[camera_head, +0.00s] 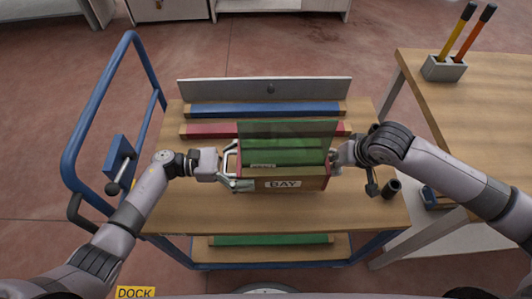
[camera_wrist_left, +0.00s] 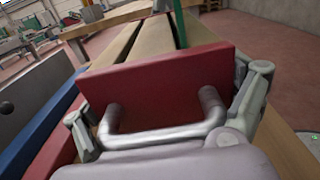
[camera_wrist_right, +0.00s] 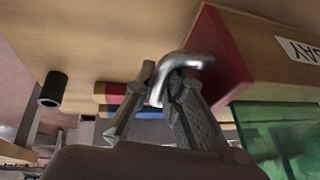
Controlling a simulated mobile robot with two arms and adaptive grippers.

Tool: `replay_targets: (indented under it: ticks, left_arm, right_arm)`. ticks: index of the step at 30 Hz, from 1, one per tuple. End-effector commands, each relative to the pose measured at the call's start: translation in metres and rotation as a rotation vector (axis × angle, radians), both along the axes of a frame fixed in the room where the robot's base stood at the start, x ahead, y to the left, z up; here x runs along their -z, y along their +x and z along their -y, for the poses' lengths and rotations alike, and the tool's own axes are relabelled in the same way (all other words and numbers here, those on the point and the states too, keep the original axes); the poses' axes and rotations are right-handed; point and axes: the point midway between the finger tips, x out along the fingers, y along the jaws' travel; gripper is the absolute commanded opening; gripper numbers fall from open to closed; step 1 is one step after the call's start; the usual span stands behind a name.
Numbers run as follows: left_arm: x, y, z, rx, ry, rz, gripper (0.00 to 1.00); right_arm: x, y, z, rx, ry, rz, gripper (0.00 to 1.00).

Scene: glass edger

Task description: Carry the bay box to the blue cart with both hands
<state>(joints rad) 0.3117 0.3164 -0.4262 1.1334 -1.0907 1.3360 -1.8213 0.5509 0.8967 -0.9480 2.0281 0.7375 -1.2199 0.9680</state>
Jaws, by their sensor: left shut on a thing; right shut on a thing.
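The bay box (camera_head: 312,184) is a wooden box with red ends, a "BAY" label on its front and green glass panes (camera_head: 290,145) standing in it. It is over the wooden top of the blue cart (camera_head: 190,219); I cannot tell whether it touches the top. My left gripper (camera_head: 230,165) is shut on the metal handle (camera_wrist_left: 170,134) at the box's red left end (camera_wrist_left: 160,85). My right gripper (camera_head: 337,155) is shut on the handle at the right end, and this handle (camera_wrist_right: 185,62) also shows in the right wrist view.
Blue (camera_head: 262,110) and red (camera_head: 205,130) bars and a grey panel (camera_head: 265,89) lie behind the box on the cart. A dark cylinder (camera_head: 392,188) stands at the cart's right. A wooden table (camera_head: 480,115) with a tool holder (camera_head: 443,69) is at the right.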

Motion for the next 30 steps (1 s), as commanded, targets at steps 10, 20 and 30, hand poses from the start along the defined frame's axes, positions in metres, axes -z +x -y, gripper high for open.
replay_targets:
  ticks: [10,20,30]
  left_arm:
    - [0.016,0.003,-0.002,-0.006,-0.004,0.002,0.41]
    - [0.033,0.003,-0.002,-0.006,-0.004,0.002,0.41]
    - [0.043,0.002,-0.002,-0.005,0.000,0.000,1.00]
  right_arm:
    - [0.019,0.000,0.002,0.002,-0.006,0.000,0.00]
    - [0.036,0.000,0.002,0.002,-0.006,0.000,0.00]
    - [0.045,-0.001,0.002,0.002,-0.007,-0.004,0.19]
